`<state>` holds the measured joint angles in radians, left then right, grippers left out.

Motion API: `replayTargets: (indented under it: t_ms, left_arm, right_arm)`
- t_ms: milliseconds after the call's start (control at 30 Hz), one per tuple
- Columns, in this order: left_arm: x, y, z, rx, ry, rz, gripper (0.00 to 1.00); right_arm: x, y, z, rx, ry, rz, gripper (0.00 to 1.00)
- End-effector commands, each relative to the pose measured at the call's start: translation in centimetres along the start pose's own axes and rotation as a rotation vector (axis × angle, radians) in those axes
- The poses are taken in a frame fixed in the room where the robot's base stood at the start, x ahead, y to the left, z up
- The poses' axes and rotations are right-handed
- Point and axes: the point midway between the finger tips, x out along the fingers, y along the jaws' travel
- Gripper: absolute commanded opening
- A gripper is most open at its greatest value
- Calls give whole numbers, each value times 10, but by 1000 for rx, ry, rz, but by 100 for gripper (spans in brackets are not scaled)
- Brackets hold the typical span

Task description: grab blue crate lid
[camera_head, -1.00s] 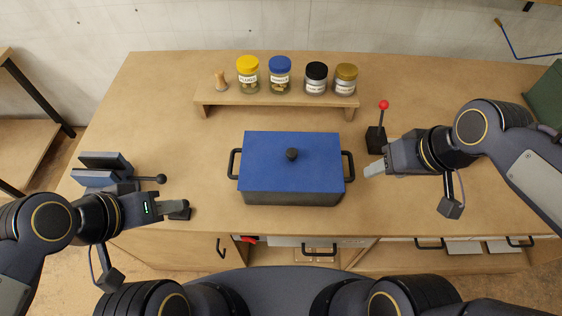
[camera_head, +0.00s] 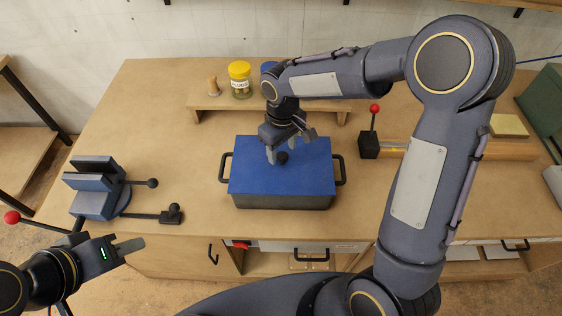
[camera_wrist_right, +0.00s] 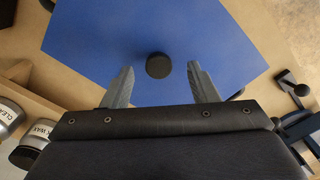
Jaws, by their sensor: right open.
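The blue crate lid (camera_head: 252,166) lies flat on a dark crate (camera_head: 285,201) with black side handles in the middle of the table. A round black knob (camera_head: 282,158) stands at the lid's centre. My right gripper (camera_head: 290,152) is over the lid at the knob, its fingers pointing down. In the right wrist view the lid (camera_wrist_right: 215,40) fills the top, and the knob (camera_wrist_right: 158,65) sits between and just beyond the two spread fingers (camera_wrist_right: 160,83), not gripped. My left gripper (camera_head: 130,246) is at the lower left, away from the crate; its finger opening cannot be made out.
A blue-grey vise (camera_head: 98,188) with black-knobbed levers stands at the left. A low shelf (camera_head: 215,102) behind the crate holds jars, partly hidden by my right arm. A red-topped lever (camera_head: 371,140) stands right of the crate.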

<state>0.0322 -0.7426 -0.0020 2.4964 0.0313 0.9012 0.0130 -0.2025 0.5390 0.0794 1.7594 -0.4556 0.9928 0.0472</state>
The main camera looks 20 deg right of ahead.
Motion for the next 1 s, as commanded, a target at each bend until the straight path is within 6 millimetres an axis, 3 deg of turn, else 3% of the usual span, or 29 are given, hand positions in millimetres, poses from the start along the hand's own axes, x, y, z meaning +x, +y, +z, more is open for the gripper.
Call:
replayTargets:
  t_ms: [200, 500, 900, 1000]
  left_arm:
    - [-7, 3, -4, 0, 0, 0, 34]
    - [-7, 3, -4, 0, 0, 0, 34]
    - [-7, 3, -4, 0, 0, 0, 34]
    - [-7, 3, -4, 0, 0, 0, 34]
  right_arm:
    - [31, 1, -2, 1, -4, -1, 54]
    - [37, 1, -2, 1, 0, 0, 54]
    - [36, 1, -2, 1, -1, 0, 2]
    - [36, 1, -2, 1, 0, 0, 2]
